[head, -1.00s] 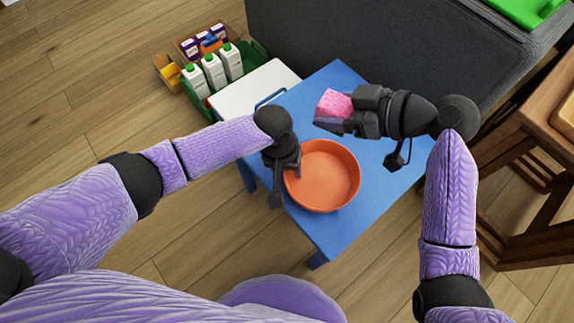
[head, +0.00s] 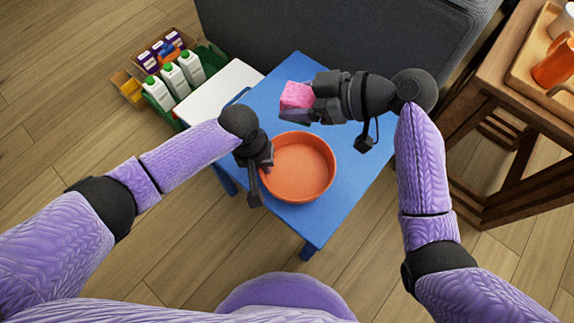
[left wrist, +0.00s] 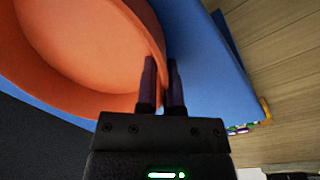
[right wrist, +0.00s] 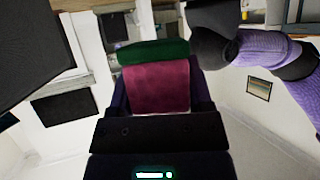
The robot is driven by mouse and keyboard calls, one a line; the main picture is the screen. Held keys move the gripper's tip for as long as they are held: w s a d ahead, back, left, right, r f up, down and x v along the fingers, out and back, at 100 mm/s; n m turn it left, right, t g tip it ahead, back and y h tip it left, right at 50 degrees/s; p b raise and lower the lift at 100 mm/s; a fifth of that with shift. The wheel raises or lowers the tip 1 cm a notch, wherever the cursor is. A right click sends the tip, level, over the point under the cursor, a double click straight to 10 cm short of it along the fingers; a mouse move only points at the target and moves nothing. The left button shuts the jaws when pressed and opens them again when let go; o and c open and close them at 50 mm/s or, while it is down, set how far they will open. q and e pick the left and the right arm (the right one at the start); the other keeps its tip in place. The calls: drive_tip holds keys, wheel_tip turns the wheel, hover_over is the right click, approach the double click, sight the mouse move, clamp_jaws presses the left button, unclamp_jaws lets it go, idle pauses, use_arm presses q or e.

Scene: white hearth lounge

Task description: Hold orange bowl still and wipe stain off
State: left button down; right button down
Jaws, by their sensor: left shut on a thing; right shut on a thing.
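The orange bowl (head: 300,165) stands upright on the blue table (head: 330,215), near its front left edge. It also shows in the left wrist view (left wrist: 80,45). My left gripper (head: 264,164) is shut on the left side of the bowl's rim, one finger inside and one outside. My right gripper (head: 299,103) is shut on a pink sponge (head: 297,94) and holds it above the table, beyond the bowl. In the right wrist view the sponge (right wrist: 158,88) has a green layer (right wrist: 153,51) at its far end. I cannot make out a stain in the bowl.
A grey sofa (head: 320,35) stands behind the table. A wooden stand with a tray (head: 530,62) is at the right.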

use_arm(q)
drive_tip(key=shift+s+f, duration=0.15)
drive_tip(key=c, duration=0.7)
unclamp_jaws()
